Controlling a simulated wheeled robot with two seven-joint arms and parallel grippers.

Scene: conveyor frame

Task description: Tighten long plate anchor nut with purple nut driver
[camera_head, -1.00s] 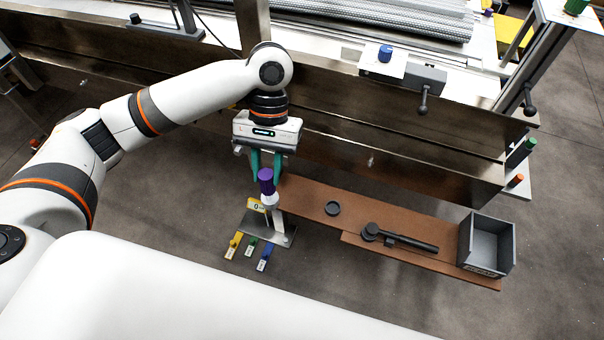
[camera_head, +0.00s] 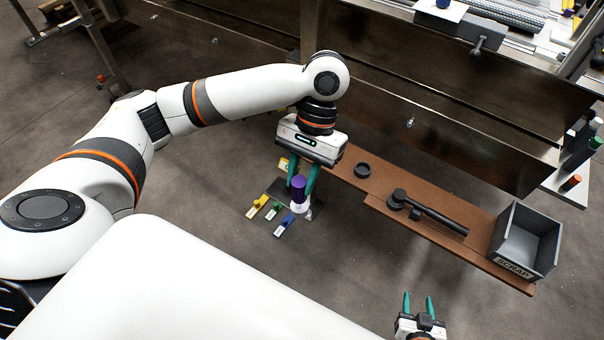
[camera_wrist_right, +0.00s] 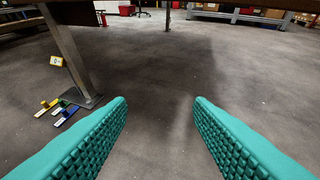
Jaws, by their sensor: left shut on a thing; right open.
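The purple nut driver (camera_head: 298,186), purple on top and white below, is held upright between the teal fingers of my left gripper (camera_head: 302,190). That gripper is shut on it, above the floor by the near left end of the brown shelf. My right gripper (camera_head: 418,304) is open and empty at the bottom of the head view; its fingers also show wide apart in the right wrist view (camera_wrist_right: 160,120). A small bright bolt-like fitting (camera_head: 410,122) sits on the conveyor frame's side. I cannot tell whether it is the long plate anchor nut.
Yellow, green and blue tagged pieces (camera_head: 270,208) lie near the frame's foot. Open floor lies in front of my right gripper.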

